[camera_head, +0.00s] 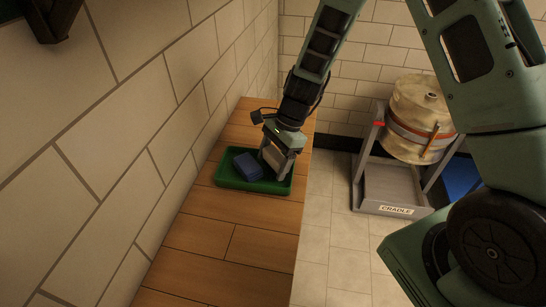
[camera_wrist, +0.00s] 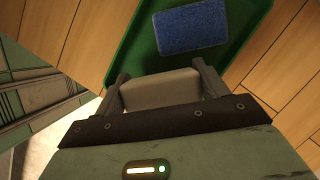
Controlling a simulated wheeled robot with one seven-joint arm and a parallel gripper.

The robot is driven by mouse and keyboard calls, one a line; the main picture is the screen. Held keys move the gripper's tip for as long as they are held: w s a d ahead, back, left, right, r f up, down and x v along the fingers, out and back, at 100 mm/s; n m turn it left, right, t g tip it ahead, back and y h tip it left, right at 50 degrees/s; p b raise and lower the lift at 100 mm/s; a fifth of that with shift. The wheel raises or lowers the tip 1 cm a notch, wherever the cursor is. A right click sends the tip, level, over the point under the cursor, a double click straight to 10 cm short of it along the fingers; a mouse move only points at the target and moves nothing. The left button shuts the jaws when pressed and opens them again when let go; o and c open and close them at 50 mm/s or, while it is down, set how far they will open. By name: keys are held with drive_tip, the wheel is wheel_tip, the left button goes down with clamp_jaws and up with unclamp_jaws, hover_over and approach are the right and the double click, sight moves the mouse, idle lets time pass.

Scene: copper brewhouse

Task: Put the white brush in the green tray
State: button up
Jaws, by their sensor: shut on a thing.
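The green tray (camera_head: 230,181) lies on the wooden counter in the head view. Its rim also shows in the wrist view (camera_wrist: 143,35). My gripper (camera_head: 277,172) is at the right part of the tray. In the wrist view my gripper (camera_wrist: 160,80) has its two fingers on either side of a pale, whitish block-like thing, which I take to be the white brush (camera_wrist: 160,91). It is held at or just over the tray; I cannot tell whether it touches the tray floor. Its underside is hidden.
A blue sponge-like block (camera_head: 247,166) lies in the tray, left of my gripper; it shows in the wrist view too (camera_wrist: 190,27). The wooden counter (camera_head: 235,245) is clear in front. A tiled wall (camera_head: 110,130) stands close at left. A cradle with a keg (camera_head: 421,118) stands at right.

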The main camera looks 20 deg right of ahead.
sight(277, 153)
drive_tip(key=shift+f+b, duration=0.3)
drive_tip(key=shift+f, duration=0.3)
idle(0.3)
drive_tip(key=o, duration=1.1)
drive_tip(key=shift+v, duration=3.75)
